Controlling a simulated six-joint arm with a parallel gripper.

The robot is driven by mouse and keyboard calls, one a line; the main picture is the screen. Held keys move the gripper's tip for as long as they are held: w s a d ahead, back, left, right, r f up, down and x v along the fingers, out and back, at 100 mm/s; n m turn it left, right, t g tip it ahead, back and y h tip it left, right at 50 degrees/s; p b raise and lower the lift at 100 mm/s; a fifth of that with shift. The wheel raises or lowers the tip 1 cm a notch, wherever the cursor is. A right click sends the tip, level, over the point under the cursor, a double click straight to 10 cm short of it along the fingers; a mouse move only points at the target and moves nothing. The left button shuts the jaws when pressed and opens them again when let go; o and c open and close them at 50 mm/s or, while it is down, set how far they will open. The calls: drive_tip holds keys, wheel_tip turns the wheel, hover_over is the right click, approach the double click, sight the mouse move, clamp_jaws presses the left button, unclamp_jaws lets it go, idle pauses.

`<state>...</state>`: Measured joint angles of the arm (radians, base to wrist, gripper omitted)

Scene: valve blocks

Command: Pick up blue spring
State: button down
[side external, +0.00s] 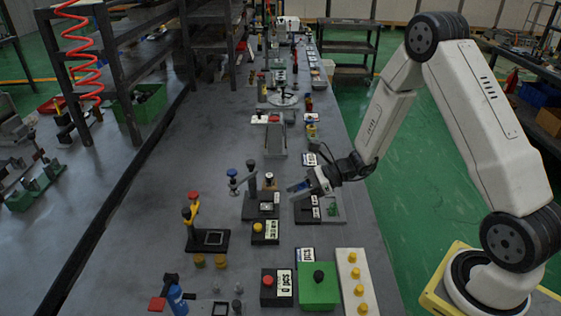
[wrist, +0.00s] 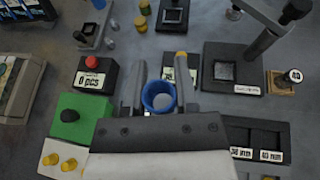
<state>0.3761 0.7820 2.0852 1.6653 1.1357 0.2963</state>
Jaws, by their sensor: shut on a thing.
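The blue spring (wrist: 158,97) looks like a short blue ring with a grey middle. It sits between the two fingers of my gripper (wrist: 160,90) in the wrist view. My gripper is shut on it. In the side view my gripper (side external: 308,186) is above the bench beside a dark tray, and a small patch of blue shows at its fingertips. I cannot tell from the pictures how far the spring is above the surface.
A dark tray with labelled compartments (wrist: 262,140) lies at the lower right in the wrist view. A red-button box (wrist: 93,72) and a green box (wrist: 77,122) stand at the left. A press-like stand (wrist: 233,70) is at the right. Bare bench lies left of the fixtures.

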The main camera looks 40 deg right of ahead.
drive_tip(key=shift+s+r, duration=0.1)
drive_tip(key=shift+s, duration=0.05)
drive_tip(key=shift+r, duration=0.1)
idle(0.6)
drive_tip(key=shift+w+d+r+m+t+h, duration=0.1)
drive_tip(key=shift+w+r+m+t+h, duration=0.05)
drive_tip(key=shift+r+m+t+h, duration=1.1)
drive_tip(key=shift+w+r+m+t+h, duration=0.15)
drive_tip(key=shift+r+m+t+h, duration=0.8)
drive_tip(key=shift+r+m, duration=0.6)
drive_tip(key=shift+r, duration=0.15)
